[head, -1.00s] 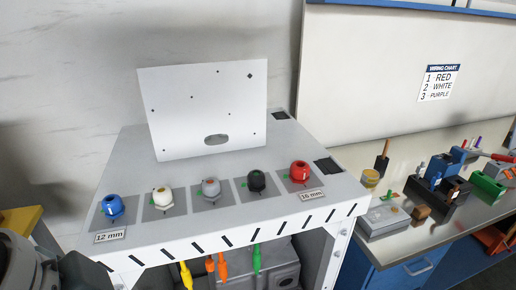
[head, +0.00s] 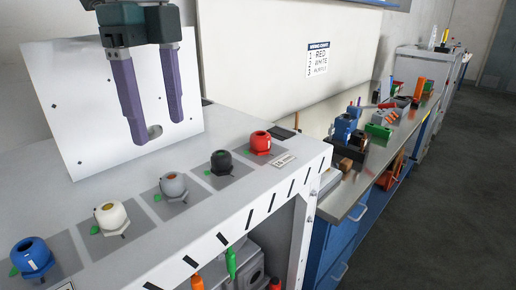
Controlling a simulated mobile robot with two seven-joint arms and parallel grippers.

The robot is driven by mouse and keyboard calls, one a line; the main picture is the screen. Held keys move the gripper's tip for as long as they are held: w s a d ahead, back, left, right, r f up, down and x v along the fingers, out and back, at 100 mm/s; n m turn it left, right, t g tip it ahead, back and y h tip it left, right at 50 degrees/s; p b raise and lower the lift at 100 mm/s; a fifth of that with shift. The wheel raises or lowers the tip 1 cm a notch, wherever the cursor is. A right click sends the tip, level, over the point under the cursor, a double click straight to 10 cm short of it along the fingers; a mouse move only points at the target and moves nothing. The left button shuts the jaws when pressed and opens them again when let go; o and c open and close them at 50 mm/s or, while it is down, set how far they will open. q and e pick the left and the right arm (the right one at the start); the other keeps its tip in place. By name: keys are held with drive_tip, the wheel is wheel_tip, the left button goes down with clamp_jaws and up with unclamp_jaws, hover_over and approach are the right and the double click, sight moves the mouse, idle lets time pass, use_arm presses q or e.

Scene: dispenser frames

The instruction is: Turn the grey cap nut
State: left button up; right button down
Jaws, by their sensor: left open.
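The grey cap nut (head: 173,185) sits on its dark square pad, in the middle of a row on the light grey dispenser frame (head: 262,205). A white cap nut (head: 111,217) and a blue one (head: 31,257) sit to its left, a black one (head: 221,162) and a red one (head: 261,142) to its right. My left gripper (head: 158,132) points down with its two purple fingers apart and empty. In the picture it is above the grey cap nut, in front of the white plate, and touches no nut. My right gripper is not in view.
An upright white plate (head: 70,110) with small holes stands behind the nuts. Orange and green connectors hang below the frame's front edge. A metal workbench (head: 365,190) with several tools and blocks stands to the right. Open floor (head: 440,200) lies farther right.

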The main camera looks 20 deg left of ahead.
sight(171, 176)
use_arm(q)
wheel_tip(171, 176, down, 9)
drive_tip(key=shift+r+p, duration=0.1)
drive_tip(key=shift+p, duration=0.7)
clamp_jaws()
